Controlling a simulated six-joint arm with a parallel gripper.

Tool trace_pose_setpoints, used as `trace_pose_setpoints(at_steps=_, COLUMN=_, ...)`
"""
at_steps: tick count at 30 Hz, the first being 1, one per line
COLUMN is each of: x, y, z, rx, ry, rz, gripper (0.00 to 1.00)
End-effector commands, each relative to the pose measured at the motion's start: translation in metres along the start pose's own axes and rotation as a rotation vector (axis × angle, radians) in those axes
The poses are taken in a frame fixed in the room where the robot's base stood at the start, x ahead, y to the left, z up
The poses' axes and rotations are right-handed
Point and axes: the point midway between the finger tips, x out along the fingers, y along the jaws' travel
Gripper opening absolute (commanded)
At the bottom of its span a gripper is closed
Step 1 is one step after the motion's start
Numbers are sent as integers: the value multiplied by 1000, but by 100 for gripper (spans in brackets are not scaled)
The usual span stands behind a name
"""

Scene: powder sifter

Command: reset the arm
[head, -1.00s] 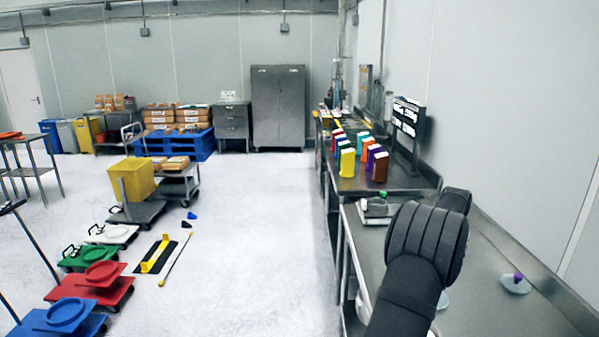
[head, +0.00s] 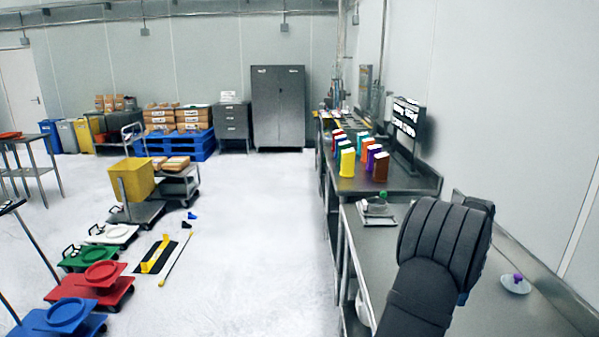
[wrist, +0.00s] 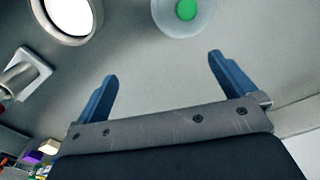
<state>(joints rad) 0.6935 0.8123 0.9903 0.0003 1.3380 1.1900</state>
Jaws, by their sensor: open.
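My gripper (wrist: 162,68) shows in the wrist view with its two blue fingers spread wide and nothing between them. A clear round disc with a green knob (wrist: 187,10) lies beyond the fingertips at the top edge of that view, apart from them. In the head view my dark padded arm reaches over the steel bench (head: 490,262) at the right. It hides most of the gripper; only a bit of blue finger shows beside it.
A clear dish with a purple knob (head: 516,284) lies on the bench right of my arm. A small scale-like device (head: 376,213) stands behind the arm. Coloured boxes (head: 347,162) and a display (head: 407,118) stand farther back.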

Motion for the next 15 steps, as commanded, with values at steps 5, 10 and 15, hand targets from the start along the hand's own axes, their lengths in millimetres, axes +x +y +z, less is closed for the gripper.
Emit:
trace_pose_setpoints(at_steps=5, x=-20, y=23, z=-22, rx=2, ry=1, rz=-1, gripper=100)
trace_pose_setpoints(at_steps=10, x=-35, y=43, z=-31, rx=-2, ry=0, rz=0, gripper=100)
trace_pose_setpoints(at_steps=15, x=-39, y=56, z=-1, rx=-3, ry=0, rz=0, gripper=100)
